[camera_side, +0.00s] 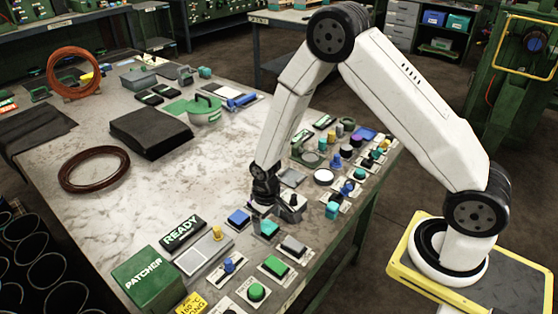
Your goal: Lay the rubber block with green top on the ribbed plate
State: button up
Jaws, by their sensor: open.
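My gripper (273,211) is open and points down over the near right part of the bench. A small block with a teal-green top (267,229) is just below and in front of it; whether the fingers touch it I cannot tell. A flat block with a brighter green top (274,266) lies on a pale card nearer the front edge. A flat pale grey plate (194,258) lies left of the gripper; ribs are too fine to make out, so I cannot tell if it is the ribbed plate.
A blue-topped block (239,217), a grey-topped block (293,245), a green round button (257,291) and a teal piece (332,210) stand close around. The green PATCHER box (150,279) and READY sign (182,233) are left.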

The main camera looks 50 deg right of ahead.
aim_at(268, 227)
notch_tip(268, 227, up, 10)
jog(key=shift+f, duration=0.15)
dwell(0.4)
dwell(0.6)
jog(key=s+d+r+t, duration=0.2)
jog(key=s+r, duration=0.5)
jog(key=s, duration=0.4)
jog(key=shift+s+d+r+t, duration=0.2)
jog(key=shift+d+r+t, duration=0.05)
jog(key=shift+t, duration=0.05)
